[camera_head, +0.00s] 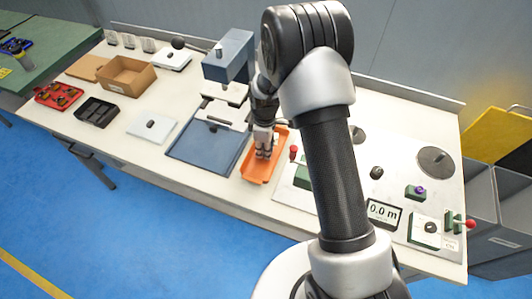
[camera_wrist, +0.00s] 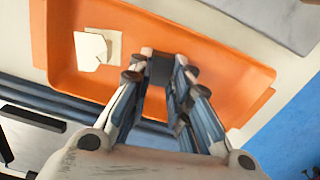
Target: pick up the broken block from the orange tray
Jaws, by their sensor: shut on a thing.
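The orange tray (camera_head: 257,176) lies on the table below my arm, and it fills much of the wrist view (camera_wrist: 225,75). My gripper (camera_head: 264,153) reaches down into the tray. In the wrist view my gripper (camera_wrist: 160,66) is shut on a small dark grey block (camera_wrist: 160,71), held between both fingertips. The wrist view does not show clearly whether it is broken or whether it touches the tray floor. A pale, notched piece (camera_wrist: 90,47) lies in the tray to the left, overlapping a cream square (camera_wrist: 113,42). The fingers hide part of the tray.
A dark blue mat or tray (camera_head: 207,150) lies left of the orange tray. A blue and white press-like device (camera_head: 229,58) stands behind it. A panel with a red-knobbed lever (camera_head: 293,152) and a 0.0 m display (camera_head: 383,213) is to the right.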

